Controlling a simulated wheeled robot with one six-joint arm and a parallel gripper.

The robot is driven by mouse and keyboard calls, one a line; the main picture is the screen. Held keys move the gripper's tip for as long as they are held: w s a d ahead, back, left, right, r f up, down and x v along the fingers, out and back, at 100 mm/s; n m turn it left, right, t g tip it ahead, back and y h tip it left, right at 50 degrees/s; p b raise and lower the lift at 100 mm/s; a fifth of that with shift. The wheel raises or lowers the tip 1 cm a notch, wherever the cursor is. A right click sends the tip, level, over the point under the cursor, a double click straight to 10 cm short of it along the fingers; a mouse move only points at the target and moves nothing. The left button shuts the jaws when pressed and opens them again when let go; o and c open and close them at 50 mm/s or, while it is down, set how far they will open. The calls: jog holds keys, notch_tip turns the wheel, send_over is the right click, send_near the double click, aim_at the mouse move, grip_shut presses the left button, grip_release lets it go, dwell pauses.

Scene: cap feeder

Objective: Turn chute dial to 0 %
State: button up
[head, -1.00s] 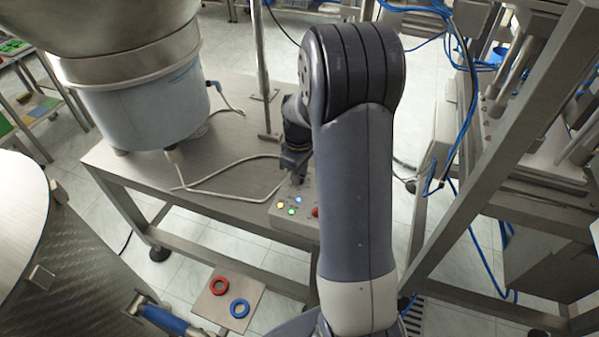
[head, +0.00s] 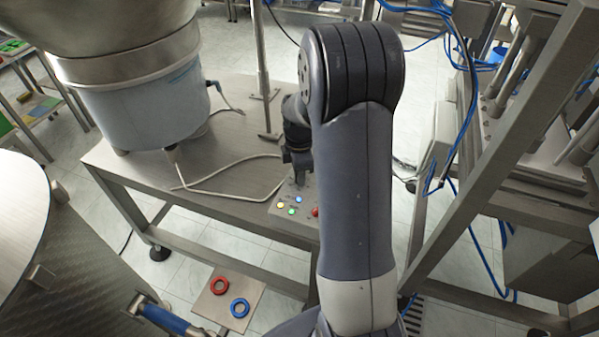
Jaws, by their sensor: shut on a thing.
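A control box (head: 284,214) with lit yellow, green and blue buttons and a red button sits at the front edge of the steel table. My gripper (head: 298,176) is over the back of this box, pointing down, and is shut on a small dial there. The dial is mostly hidden by the jaws, and I cannot read its setting. My arm's large grey link covers the right end of the box.
The steel table (head: 150,177) carries a large bowl feeder (head: 150,112) at left. A white cable (head: 225,161) loops across the tabletop. A vertical post (head: 262,70) stands behind my gripper. A metal frame (head: 490,130) is at right.

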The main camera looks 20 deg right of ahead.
dwell(0.4)
jog(key=o, duration=1)
notch_tip(320, 180, up, 11)
jog(key=shift+f, duration=0.15)
notch_tip(320, 180, down, 11)
jog(key=shift+r, duration=0.1)
dwell(0.6)
